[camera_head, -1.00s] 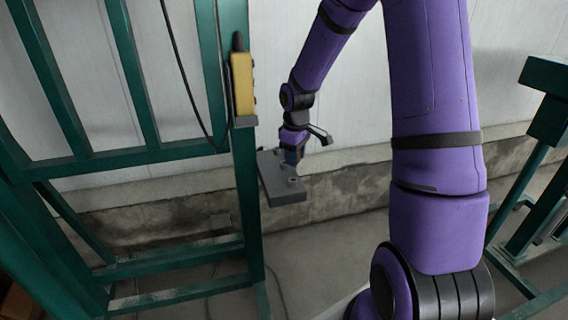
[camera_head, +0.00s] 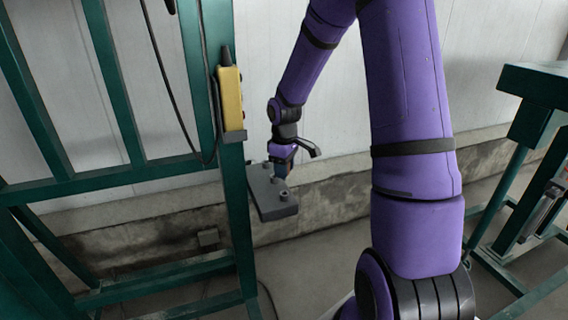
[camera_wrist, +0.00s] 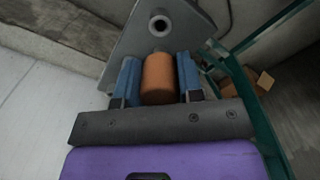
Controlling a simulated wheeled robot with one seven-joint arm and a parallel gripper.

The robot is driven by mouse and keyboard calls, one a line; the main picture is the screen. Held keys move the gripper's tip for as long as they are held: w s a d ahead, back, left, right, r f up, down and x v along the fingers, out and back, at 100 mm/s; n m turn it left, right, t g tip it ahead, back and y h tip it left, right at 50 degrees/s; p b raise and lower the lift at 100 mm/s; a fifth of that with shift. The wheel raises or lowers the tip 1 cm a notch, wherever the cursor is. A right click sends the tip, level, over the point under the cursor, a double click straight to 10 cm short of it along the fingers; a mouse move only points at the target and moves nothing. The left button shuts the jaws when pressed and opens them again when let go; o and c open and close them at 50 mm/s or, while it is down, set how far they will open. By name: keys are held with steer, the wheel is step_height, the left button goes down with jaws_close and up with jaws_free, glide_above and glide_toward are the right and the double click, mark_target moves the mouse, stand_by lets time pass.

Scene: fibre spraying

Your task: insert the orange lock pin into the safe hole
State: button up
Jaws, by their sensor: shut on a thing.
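The orange lock pin (camera_wrist: 158,80) is between the two blue fingers of my gripper (camera_wrist: 158,64) in the wrist view, and the gripper is shut on it. A grey plate (camera_wrist: 196,24) lies beyond the fingers. A round raised boss with a dark hole (camera_wrist: 159,24) shows on it, just past the pin's far end. In the head view my gripper (camera_head: 283,170) is over the grey plate (camera_head: 270,208), which is fixed beside a green post. The pin's lower end is hidden, so I cannot tell whether it touches a hole.
A green frame (camera_head: 108,165) stands at the left, with a yellow handheld device (camera_head: 230,98) on its post and a hanging black cable. Another green stand (camera_head: 535,115) is at the right. A white wall with a low concrete ledge runs behind. Brown boxes (camera_wrist: 252,82) show in the wrist view.

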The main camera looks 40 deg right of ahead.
steer(key=shift+f, duration=1.85)
steer(key=shift+f, duration=1.75)
steer(key=o, duration=1)
step_height(320, 180, up, 11)
steer(key=shift+f, duration=0.1)
stand_by(0.6)
